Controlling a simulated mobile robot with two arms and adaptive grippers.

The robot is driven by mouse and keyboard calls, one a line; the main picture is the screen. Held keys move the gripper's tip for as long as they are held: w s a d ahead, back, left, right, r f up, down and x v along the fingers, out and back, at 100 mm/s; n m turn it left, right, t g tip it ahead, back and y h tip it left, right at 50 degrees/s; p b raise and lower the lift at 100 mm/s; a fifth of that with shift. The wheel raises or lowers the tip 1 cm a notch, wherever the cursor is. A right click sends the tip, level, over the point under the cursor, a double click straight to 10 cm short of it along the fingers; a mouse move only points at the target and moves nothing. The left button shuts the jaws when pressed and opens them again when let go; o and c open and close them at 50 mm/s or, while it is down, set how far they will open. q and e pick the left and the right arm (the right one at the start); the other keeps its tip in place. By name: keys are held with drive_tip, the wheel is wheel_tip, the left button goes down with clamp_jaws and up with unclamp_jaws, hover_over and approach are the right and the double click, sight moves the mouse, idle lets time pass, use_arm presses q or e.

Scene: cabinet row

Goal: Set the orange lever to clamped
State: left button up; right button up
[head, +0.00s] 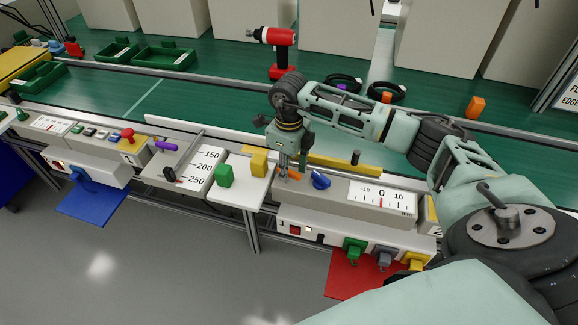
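The orange lever (294,176) is on the grey panel right of the white shelf, and only a small orange part of it shows. My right gripper (284,171) points down right at the lever, and its fingers hide part of it. The fingertips look close to or touching the lever, but I cannot tell whether they grip it. The lever's exact angle and any clamp marking cannot be made out. My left gripper is not in view.
A blue knob (320,180) sits just right of the lever, before a dial scale (382,197). A yellow block (259,162) and a green block (224,175) stand on the white shelf to the left. A yellow bar (345,167) lies behind.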

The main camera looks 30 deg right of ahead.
clamp_jaws()
drive_tip(key=shift+w+d+f+n+b, duration=0.1)
drive_tip(key=shift+d+n+b, duration=0.05)
drive_tip(key=shift+n+b, duration=0.45)
drive_tip(key=shift+w+d+n+b, duration=0.15)
drive_tip(key=shift+n+b, duration=0.25)
drive_tip(key=shift+n, duration=0.4)
unclamp_jaws()
drive_tip(key=shift+r, duration=0.2)
